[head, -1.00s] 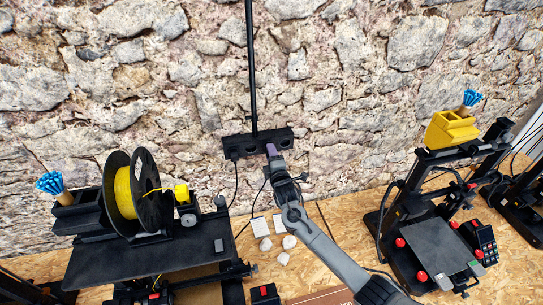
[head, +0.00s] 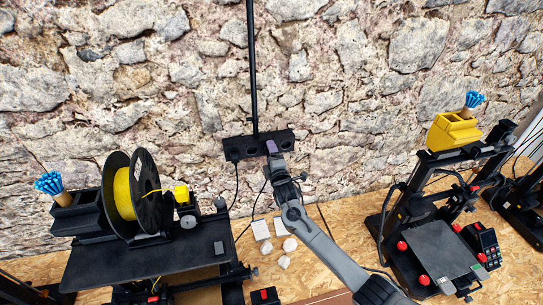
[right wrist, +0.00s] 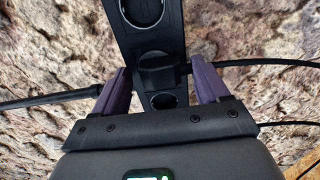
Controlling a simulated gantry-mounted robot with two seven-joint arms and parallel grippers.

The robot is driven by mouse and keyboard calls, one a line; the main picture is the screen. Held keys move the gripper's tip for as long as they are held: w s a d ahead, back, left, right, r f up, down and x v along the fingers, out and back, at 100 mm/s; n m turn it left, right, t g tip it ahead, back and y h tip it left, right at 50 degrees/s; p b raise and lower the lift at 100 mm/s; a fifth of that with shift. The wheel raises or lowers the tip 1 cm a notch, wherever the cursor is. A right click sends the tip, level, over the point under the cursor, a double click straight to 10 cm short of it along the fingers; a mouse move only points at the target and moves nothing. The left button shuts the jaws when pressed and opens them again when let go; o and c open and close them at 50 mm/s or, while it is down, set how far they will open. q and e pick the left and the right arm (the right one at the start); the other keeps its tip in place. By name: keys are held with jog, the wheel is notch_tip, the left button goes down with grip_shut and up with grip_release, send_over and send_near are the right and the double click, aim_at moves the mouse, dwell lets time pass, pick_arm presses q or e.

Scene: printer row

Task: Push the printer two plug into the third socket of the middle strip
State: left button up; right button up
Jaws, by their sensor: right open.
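The black power strip (head: 234,147) is fixed to the stone wall at the foot of a black pole. In the right wrist view the strip (right wrist: 173,38) runs top to bottom, with an empty round socket (right wrist: 142,12) above and another (right wrist: 163,101) below. Between them a black plug (right wrist: 154,74) sits at the strip, its cable leaving to the right. I cannot tell how deep it is. My right gripper (right wrist: 161,68) is open, with a purple finger on either side of the plug and gaps visible. In the head view it (head: 272,149) is against the strip's right part.
A printer with a yellow spool (head: 124,193) stands at left, another printer (head: 440,250) at right. Small white objects (head: 283,261) lie on the chipboard bench (head: 330,272) below the strip. Black cables (head: 236,190) hang from the strip. A black pole (head: 251,65) rises above it.

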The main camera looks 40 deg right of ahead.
jog(key=shift+s, duration=0.1)
jog(key=v, duration=1)
jog(key=shift+s+b, duration=0.25)
jog(key=shift+b, duration=0.1)
jog(key=shift+a, duration=0.15)
